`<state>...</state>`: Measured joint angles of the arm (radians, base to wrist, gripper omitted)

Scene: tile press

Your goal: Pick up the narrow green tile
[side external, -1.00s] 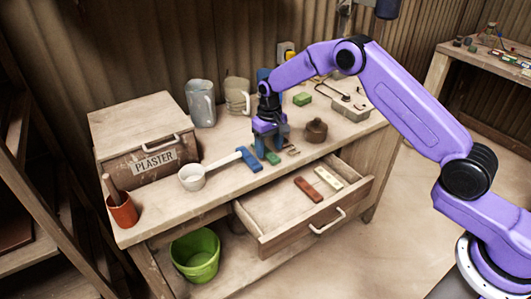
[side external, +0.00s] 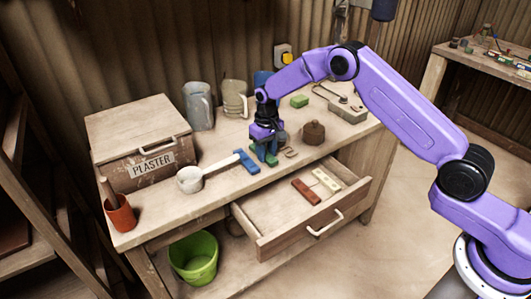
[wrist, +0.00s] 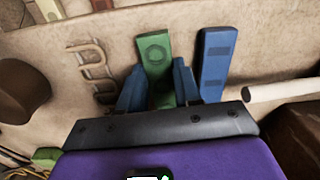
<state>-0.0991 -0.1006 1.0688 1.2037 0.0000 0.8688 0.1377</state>
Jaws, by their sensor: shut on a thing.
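The narrow green tile (wrist: 154,50) lies between the two blue fingers of my gripper (wrist: 158,72) in the wrist view, with one finger along each side. My gripper is shut on it. In the side view my gripper (side external: 266,150) points down at the front part of the bench top, and only a small bit of the green tile (side external: 271,160) shows under the fingers. I cannot tell whether the tile is clear of the bench top.
Bent metal hooks (wrist: 97,70) and a brown round pot (side external: 313,132) are on the other side. Another green block (side external: 299,101) lies behind. An open drawer (side external: 265,222) juts out in front.

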